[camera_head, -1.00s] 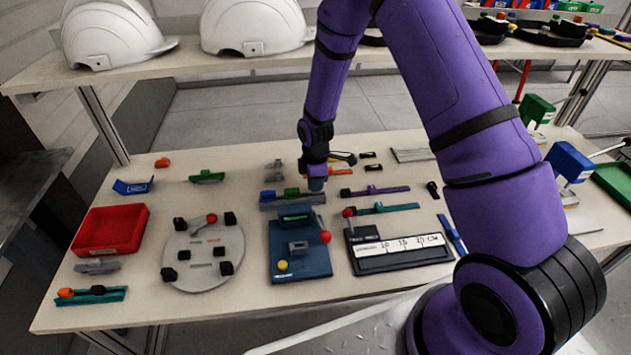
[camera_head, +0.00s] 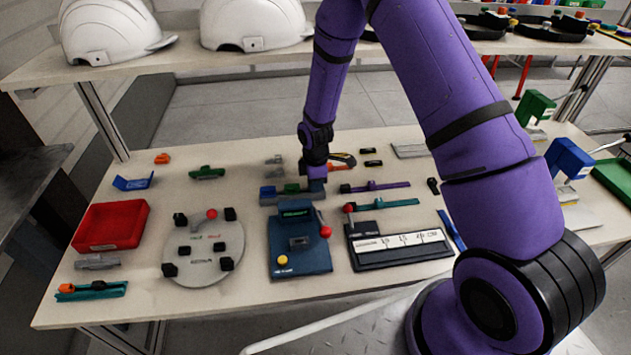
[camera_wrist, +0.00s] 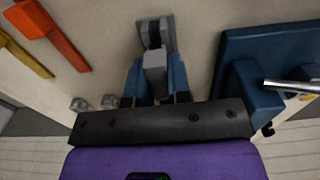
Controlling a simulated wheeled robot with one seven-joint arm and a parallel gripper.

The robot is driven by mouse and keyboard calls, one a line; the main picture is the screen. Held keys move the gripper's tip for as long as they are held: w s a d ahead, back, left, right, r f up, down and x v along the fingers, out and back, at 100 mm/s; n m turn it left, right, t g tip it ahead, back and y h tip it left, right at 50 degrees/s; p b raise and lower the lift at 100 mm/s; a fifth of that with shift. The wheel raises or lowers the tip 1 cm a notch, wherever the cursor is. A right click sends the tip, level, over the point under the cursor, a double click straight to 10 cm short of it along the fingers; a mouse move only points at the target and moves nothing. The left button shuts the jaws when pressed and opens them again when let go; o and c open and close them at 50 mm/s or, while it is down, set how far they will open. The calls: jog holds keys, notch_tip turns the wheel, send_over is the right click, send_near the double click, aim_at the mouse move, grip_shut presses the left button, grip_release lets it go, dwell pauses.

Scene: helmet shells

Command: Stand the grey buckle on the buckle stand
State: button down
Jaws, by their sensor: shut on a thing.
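My gripper (camera_wrist: 155,85) is shut on the grey buckle (camera_wrist: 155,62); in the wrist view its blue fingers lie on both sides of the grey body, and a two-pronged end sticks out beyond them. In the head view my gripper (camera_head: 317,182) is low over the right end of the grey buckle stand (camera_head: 278,201). A blue buckle (camera_head: 268,191) and a green buckle (camera_head: 291,189) are on the stand, left of my gripper. The held buckle is mostly hidden in the head view, and I cannot tell whether it touches the stand.
A blue fixture (camera_head: 300,262) with a red-knobbed lever stands just in front of the stand. A purple strip (camera_head: 378,186) lies to the right. Small grey parts (camera_head: 275,160) lie behind. A round grey plate (camera_head: 203,248) and a red bin (camera_head: 110,226) are at the left.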

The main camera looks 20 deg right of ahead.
jog(key=shift+f, duration=0.35)
jog(key=c, duration=1)
grip_release()
notch_tip(320, 180, up, 11)
jog(key=shift+f, duration=0.1)
